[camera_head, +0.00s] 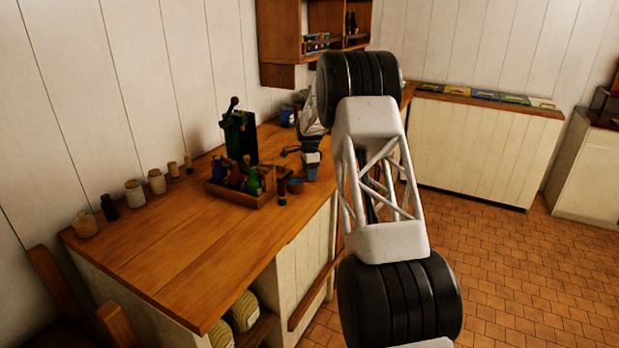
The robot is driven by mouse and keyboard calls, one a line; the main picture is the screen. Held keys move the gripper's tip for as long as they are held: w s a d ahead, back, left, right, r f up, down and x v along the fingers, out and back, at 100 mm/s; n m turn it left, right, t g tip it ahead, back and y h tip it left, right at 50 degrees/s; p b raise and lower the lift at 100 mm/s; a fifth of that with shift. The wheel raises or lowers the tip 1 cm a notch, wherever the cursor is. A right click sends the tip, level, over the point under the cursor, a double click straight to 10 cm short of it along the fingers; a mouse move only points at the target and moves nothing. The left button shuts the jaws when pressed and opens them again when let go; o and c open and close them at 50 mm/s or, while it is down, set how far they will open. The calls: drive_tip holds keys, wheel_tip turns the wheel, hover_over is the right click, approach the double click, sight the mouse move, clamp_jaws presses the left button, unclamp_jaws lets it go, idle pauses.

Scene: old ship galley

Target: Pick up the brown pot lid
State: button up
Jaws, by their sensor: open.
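I cannot make out a brown pot lid for certain in the head view. My gripper (301,154) is small and dark at the end of my arm, over the right part of the wooden counter (170,240). It is open, and I see nothing held between its fingers. Small dark cup-like items, one bluish (311,173) and one brownish (295,186), stand just below it near the counter's front edge. Whether the gripper touches them is too small to tell. My arm hides the counter's far right part.
A wooden caddy (238,196) with several bottles stands left of the gripper, before a dark green box-shaped device (239,138). Several jars (134,193) line the wall. A blue tin (287,116) stands behind. The counter's front left is clear. A wall shelf (281,38) hangs above.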

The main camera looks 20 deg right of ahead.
drive_tip(key=c, duration=1)
drive_tip(key=shift+r, duration=0.1)
drive_tip(key=shift+r, duration=4.95)
drive_tip(key=s+a, duration=0.5)
drive_tip(key=s+a+r, duration=0.1)
drive_tip(key=s+a, duration=0.1)
drive_tip(key=shift+s+a, duration=0.25)
drive_tip(key=shift+a, duration=0.15)
